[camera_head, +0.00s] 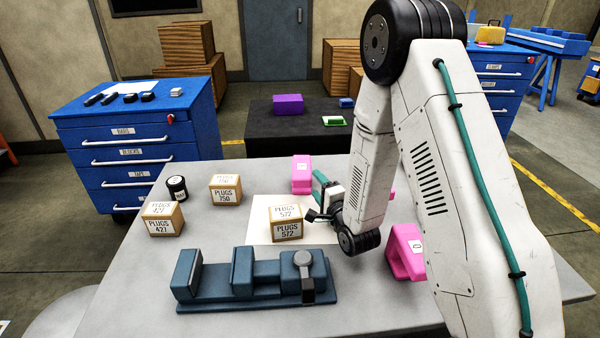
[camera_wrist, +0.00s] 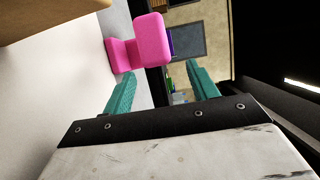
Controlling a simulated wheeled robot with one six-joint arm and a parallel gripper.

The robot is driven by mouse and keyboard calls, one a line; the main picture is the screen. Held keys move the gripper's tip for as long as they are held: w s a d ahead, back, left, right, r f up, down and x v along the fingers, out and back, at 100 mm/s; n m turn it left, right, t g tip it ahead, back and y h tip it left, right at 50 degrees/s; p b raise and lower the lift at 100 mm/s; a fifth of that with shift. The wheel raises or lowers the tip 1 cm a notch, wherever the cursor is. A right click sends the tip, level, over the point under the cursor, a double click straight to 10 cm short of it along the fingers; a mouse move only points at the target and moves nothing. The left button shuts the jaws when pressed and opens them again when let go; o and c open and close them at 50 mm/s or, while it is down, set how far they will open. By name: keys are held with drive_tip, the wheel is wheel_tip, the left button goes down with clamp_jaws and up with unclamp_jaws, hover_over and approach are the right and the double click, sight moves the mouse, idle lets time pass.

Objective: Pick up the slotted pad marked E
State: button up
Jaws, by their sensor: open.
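Pink slotted pads sit on the grey table. One pink pad (camera_head: 302,174) stands at the back edge, a larger one (camera_head: 407,250) is at the right, and a sliver of pink (camera_head: 392,194) shows behind my arm. Their small label letters are too small to read, so I cannot tell which is E. My gripper (camera_head: 317,196) is open and empty over the table, just in front of the back pad and right of the PLUGS 572 box. In the wrist view, a pink pad (camera_wrist: 150,40) lies ahead of the teal fingers (camera_wrist: 160,70), apart from them.
Boxes PLUGS 572 (camera_head: 287,231), PLUGS 750 (camera_head: 225,196) and PLUGS 421 (camera_head: 162,225) stand on the table with a black jar (camera_head: 177,188). A blue vise (camera_head: 255,283) lies in front. A black bench (camera_head: 262,130) stands behind; the table's front left is clear.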

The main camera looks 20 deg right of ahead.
sight(309, 174)
drive_tip(key=w, duration=0.7)
drive_tip(key=shift+w+a, duration=0.1)
drive_tip(key=shift+a, duration=0.25)
drive_tip(key=shift+c, duration=0.3)
drive_tip(key=c, duration=1)
